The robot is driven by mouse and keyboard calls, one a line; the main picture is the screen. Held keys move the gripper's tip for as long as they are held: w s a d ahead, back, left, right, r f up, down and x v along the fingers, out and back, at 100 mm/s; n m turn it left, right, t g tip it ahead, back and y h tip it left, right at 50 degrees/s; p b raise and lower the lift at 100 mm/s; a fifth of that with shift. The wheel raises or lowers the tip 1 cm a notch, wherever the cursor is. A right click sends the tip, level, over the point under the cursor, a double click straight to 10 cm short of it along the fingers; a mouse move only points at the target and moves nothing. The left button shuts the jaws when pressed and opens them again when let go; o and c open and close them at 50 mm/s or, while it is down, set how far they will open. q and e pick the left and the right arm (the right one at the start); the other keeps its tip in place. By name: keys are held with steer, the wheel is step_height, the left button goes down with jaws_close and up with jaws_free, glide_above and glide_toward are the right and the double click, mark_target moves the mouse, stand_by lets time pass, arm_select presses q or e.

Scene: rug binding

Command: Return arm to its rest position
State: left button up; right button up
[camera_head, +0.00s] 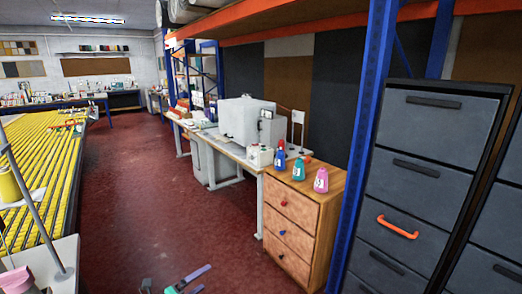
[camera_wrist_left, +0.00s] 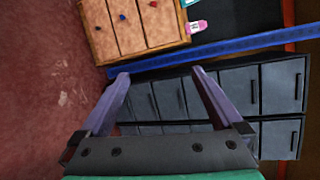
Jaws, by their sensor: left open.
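My left gripper (camera_head: 195,280) shows at the bottom edge of the head view, low over the red floor. Only part of it is in the picture, with a purple finger and some green. In the left wrist view, its two purple fingers (camera_wrist_left: 160,76) are spread apart with nothing held between them. The grey drawer cabinet (camera_wrist_left: 222,93) lies beyond the fingers in that view. My right gripper is in neither view.
A wooden drawer unit (camera_head: 290,220) with bottles on top stands right of centre. Grey filing drawers (camera_head: 415,170) and a blue rack post (camera_head: 368,130) stand at the right. A yellow-slatted table (camera_head: 40,165) is at the left. The red floor (camera_head: 150,200) between is open.

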arm_select(q)
steer(key=s+a+f+n+g+y, duration=0.2)
steer(key=s+a+f+n+y, duration=0.2)
steer(key=s+f+n, duration=0.7)
steer(key=s+a+f+n+g+y, duration=0.25)
steer(key=s+f+n, duration=0.25)
steer(key=s+f, duration=0.65)
steer(key=s+f+n+g+y, duration=0.1)
steer(key=s+f+n+g, duration=0.2)
steer(key=s+f, duration=0.4)
steer(key=s+f+n+g+y, duration=0.1)
steer(key=s+f+n+g, duration=0.3)
steer(key=s, duration=1.6)
step_height(320, 180, down, 3)
steer(key=shift+s+r+n, duration=0.1)
steer(key=shift+s+n, duration=0.15)
steer(key=shift+n, duration=0.85)
steer(key=shift+c, duration=0.3)
